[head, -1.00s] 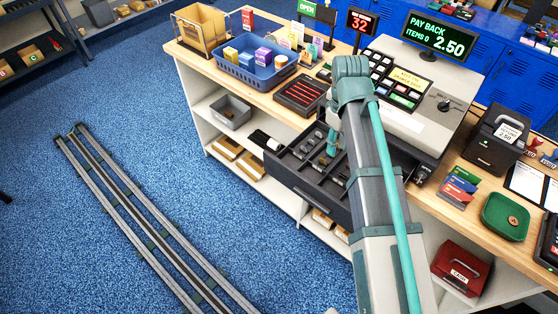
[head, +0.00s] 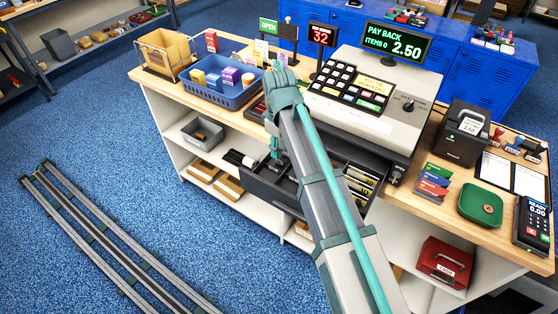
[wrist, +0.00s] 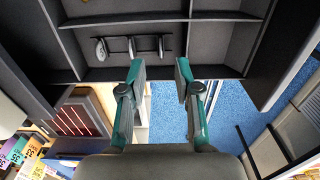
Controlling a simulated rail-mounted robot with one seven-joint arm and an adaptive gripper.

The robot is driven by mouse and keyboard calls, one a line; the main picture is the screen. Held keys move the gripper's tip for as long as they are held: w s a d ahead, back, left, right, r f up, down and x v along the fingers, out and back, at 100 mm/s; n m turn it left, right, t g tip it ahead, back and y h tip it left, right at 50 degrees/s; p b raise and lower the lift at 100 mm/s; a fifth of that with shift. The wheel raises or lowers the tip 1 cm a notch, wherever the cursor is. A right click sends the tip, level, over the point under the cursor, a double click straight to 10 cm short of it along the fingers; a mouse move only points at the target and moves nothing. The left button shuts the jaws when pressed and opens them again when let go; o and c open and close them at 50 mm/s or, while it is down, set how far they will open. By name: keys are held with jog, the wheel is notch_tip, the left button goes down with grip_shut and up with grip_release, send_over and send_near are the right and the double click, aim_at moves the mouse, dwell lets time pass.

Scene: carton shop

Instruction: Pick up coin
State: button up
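The open cash drawer (head: 262,186) juts out below the register in the head view. In the wrist view, a few thin coins (wrist: 101,50) stand on edge in one compartment of the drawer (wrist: 205,72). The leftmost shows a pale face; the others look dark and edge-on. My gripper (wrist: 160,70) points at the drawer with its two teal fingers apart and nothing between them. The fingertips are near the compartment's edge, right of the pale coin. In the head view my arm hides part of the drawer, and only a bit of my gripper (head: 275,150) shows. Another coin (head: 488,208) lies in the green dish.
The register (head: 370,100) stands behind the drawer, its display reading PAY BACK 2.50. A blue basket (head: 220,88) of small boxes is left on the counter. The green dish (head: 470,200), card reader (head: 533,222) and cards (head: 430,185) are right. Banknotes (head: 365,180) lie in the drawer.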

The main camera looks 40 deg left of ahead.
aim_at(279, 162)
jog(key=shift+d+f+p, duration=0.1)
jog(key=shift+f+p, duration=0.75)
jog(key=shift+f, duration=1.35)
grip_shut()
